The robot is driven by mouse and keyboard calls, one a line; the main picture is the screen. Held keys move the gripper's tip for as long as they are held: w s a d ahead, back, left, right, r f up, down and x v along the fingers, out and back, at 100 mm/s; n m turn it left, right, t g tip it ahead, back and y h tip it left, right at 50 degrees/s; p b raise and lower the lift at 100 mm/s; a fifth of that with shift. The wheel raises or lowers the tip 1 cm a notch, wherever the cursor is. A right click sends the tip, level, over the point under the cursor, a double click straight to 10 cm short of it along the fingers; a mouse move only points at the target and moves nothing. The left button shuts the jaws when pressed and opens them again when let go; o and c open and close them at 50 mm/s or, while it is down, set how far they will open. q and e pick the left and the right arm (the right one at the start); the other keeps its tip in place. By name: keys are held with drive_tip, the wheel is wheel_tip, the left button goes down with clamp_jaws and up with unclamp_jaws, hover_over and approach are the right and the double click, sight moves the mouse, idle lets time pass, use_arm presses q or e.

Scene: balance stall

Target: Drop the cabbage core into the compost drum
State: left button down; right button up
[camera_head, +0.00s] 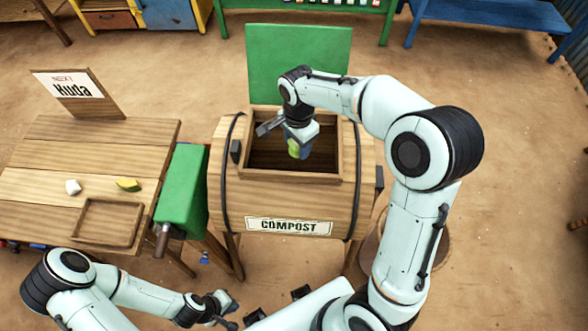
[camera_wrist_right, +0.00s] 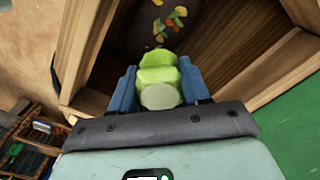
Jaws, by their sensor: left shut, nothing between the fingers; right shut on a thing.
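The cabbage core (camera_head: 294,149) is pale green and is held between the fingers of my right gripper (camera_head: 297,143), over the open hatch of the compost drum (camera_head: 281,201). In the right wrist view the core (camera_wrist_right: 159,73) sits between the blue fingers of the right gripper (camera_wrist_right: 158,84), with the drum's wooden opening (camera_wrist_right: 207,65) around and below it. Scraps (camera_wrist_right: 170,22) lie deep inside the drum. The drum's green lid (camera_head: 298,60) stands open behind the hatch. My left gripper (camera_head: 230,310) is shut and empty near the bottom of the head view.
A wooden table (camera_head: 110,160) at left holds a shallow tray (camera_head: 107,222), a white lump (camera_head: 73,187) and a yellow-green piece (camera_head: 128,185). A sign (camera_head: 69,85) stands at its back. A green box (camera_head: 182,190) sits between table and drum. Open ground lies at right.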

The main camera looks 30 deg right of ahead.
use_arm(q)
drive_tip(key=shift+w+r, duration=0.1)
use_arm(e)
drive_tip(key=shift+w, duration=0.1)
drive_tip(key=o, duration=1.1)
use_arm(q)
drive_tip(key=shift+w+r+p, duration=0.85)
drive_tip(key=shift+w+r, duration=0.15)
drive_tip(key=shift+r, duration=0.05)
use_arm(e)
wheel_tip(320, 180, up, 14)
drive_tip(key=shift+f, duration=0.25)
use_arm(q)
drive_tip(key=shift+s, duration=0.1)
